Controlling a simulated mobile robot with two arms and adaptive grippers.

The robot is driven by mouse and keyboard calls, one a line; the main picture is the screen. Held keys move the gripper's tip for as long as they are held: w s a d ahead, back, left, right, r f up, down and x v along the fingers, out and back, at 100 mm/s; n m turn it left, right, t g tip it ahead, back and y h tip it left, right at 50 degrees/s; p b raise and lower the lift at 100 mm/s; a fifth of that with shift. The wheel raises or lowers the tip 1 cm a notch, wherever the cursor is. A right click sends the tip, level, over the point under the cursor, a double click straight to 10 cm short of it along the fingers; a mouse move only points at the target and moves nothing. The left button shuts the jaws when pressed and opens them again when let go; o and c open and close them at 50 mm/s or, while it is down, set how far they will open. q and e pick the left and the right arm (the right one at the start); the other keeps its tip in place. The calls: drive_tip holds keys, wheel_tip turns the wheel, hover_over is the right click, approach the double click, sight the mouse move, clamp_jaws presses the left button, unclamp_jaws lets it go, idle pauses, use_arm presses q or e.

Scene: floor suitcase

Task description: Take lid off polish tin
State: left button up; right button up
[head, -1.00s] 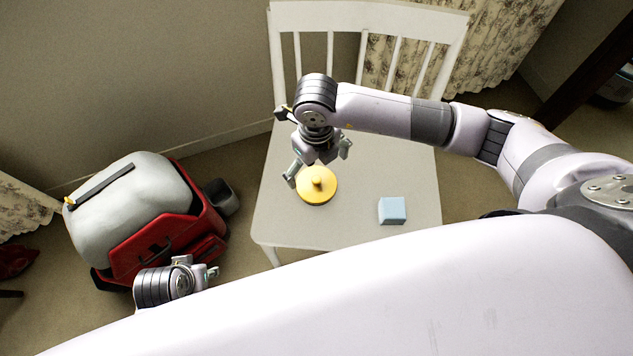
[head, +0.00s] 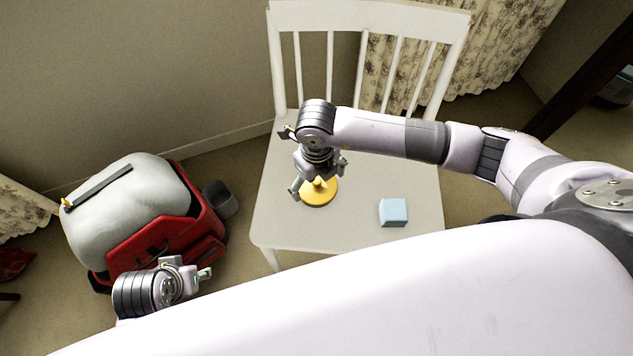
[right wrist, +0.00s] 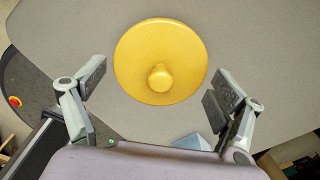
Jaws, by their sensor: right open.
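The polish tin (head: 320,199) shows as a round yellow disc with a small knob on the lid, lying on the white chair seat (head: 285,226). My right gripper (head: 318,180) is open and points down just above it, partly covering it. In the right wrist view, the yellow lid (right wrist: 150,45) lies beyond and between the open fingers (right wrist: 160,88), its knob towards the near side. The fingers appear clear of the lid, and the tin's body is hidden under it. My left gripper (head: 204,274) is by the red suitcase, away from the chair; its jaws are unclear.
A light blue block (head: 393,212) sits on the seat right of the tin; it also shows in the right wrist view (right wrist: 193,142). The chair's slatted back (head: 350,20) rises behind. A red suitcase (head: 155,238) with a grey top stands on the floor at left.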

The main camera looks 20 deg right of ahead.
drive_tip(key=c, duration=1.1)
drive_tip(key=shift+s+f, duration=0.1)
drive_tip(key=shift+s, duration=0.05)
drive_tip(key=shift+c, duration=1.2)
